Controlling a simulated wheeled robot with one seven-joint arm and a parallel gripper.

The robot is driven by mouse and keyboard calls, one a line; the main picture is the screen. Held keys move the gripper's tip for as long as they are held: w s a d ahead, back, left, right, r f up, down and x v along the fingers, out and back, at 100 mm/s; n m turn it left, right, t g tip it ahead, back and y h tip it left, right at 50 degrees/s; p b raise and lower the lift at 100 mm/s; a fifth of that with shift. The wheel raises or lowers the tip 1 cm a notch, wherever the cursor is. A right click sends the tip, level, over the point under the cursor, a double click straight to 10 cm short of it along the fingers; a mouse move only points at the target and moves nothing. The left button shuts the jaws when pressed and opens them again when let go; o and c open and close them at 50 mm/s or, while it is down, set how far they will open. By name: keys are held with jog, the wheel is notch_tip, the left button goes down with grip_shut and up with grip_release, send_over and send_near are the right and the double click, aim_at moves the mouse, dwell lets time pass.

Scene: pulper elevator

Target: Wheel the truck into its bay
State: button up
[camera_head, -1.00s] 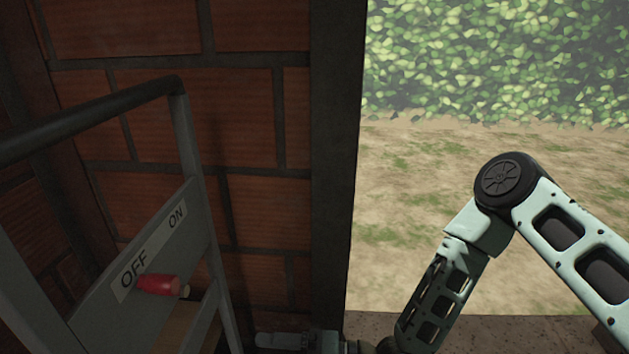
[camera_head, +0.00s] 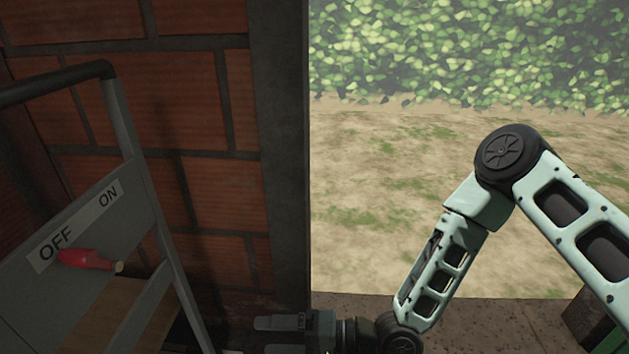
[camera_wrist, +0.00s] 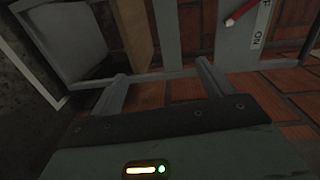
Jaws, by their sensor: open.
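A grey frame with a black bar handle (camera_head: 60,84) stands at the left in the head view; I take it to be the truck, but cannot be sure. Its grey panel (camera_head: 85,290) carries OFF and ON labels and a red lever (camera_head: 85,260) by OFF. The lever (camera_wrist: 240,14) also shows at the top of the wrist view. My gripper (camera_head: 280,323) is low in the head view, right of the frame, its fingers pointing left. In the wrist view its two fingers (camera_wrist: 160,80) are apart, with nothing seen held. The wheels and bay are not visible.
A brick wall (camera_head: 205,120) with a dark post (camera_head: 280,150) stands behind the frame. Right of the post is open ground (camera_head: 400,190) with a hedge (camera_head: 460,50). A dark block (camera_head: 585,320) is at the lower right. A wooden board (camera_wrist: 132,35) shows in the wrist view.

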jog(key=d+r+n+h, duration=0.7)
jog(key=d+r+h, duration=0.2)
jog(key=d+h, duration=0.45)
jog(key=s+d+r+g+h, duration=0.1)
jog(key=s+d+r+h, duration=0.2)
jog(key=s+d+r, duration=0.6)
notch_tip(320, 180, up, 32)
jog(key=s+a+p, duration=0.1)
jog(key=s+p, duration=0.1)
jog(key=p, duration=2.9)
jog(key=shift+a+f+n, duration=0.2)
jog(key=shift+a+n, duration=0.1)
jog(key=shift+a, duration=0.1)
